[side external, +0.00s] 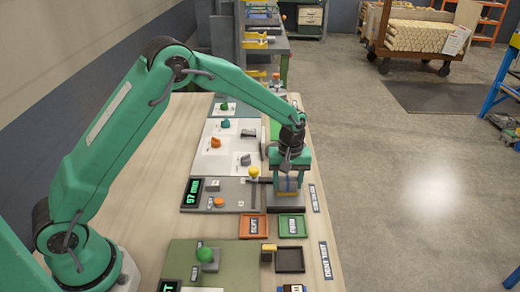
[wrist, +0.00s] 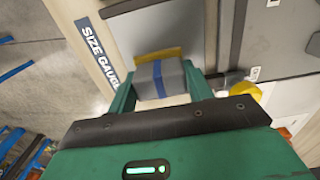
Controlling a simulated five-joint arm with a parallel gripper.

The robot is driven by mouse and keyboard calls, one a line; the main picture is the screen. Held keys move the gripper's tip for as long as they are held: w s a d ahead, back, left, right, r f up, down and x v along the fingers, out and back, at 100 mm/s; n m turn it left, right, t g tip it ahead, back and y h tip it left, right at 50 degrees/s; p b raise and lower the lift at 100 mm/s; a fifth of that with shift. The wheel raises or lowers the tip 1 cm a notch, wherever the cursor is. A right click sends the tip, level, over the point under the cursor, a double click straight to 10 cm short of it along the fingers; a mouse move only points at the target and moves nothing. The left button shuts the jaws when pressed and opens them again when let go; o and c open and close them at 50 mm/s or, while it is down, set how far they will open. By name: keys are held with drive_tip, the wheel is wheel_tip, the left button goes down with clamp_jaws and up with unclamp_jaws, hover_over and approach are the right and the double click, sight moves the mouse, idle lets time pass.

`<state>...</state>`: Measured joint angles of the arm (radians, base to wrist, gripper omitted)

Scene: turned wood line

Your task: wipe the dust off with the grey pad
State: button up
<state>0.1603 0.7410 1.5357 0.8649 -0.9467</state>
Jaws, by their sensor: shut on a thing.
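My gripper (side external: 288,184) is over the right side of the grey size gauge station (side external: 232,189), near the table's right edge. In the wrist view my gripper (wrist: 160,86) is shut on a grey pad (wrist: 146,80) with a blue band across it. A yellow strip (wrist: 158,55) shows along the pad's far edge. The pad also shows between the fingers in the side view (side external: 287,183). Whether it touches the surface below I cannot tell. I cannot make out any dust; the surface under the pad is hidden.
A yellow knob (side external: 253,172) stands just left of my gripper; it also shows in the wrist view (wrist: 245,96). An orange tray (side external: 252,237), a green tray (side external: 292,236) and a black tray (side external: 290,271) lie in front. Coloured pieces stand on panels behind.

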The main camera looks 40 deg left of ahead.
drive_tip(key=shift+r, duration=4.1)
drive_tip(key=shift+d, duration=0.1)
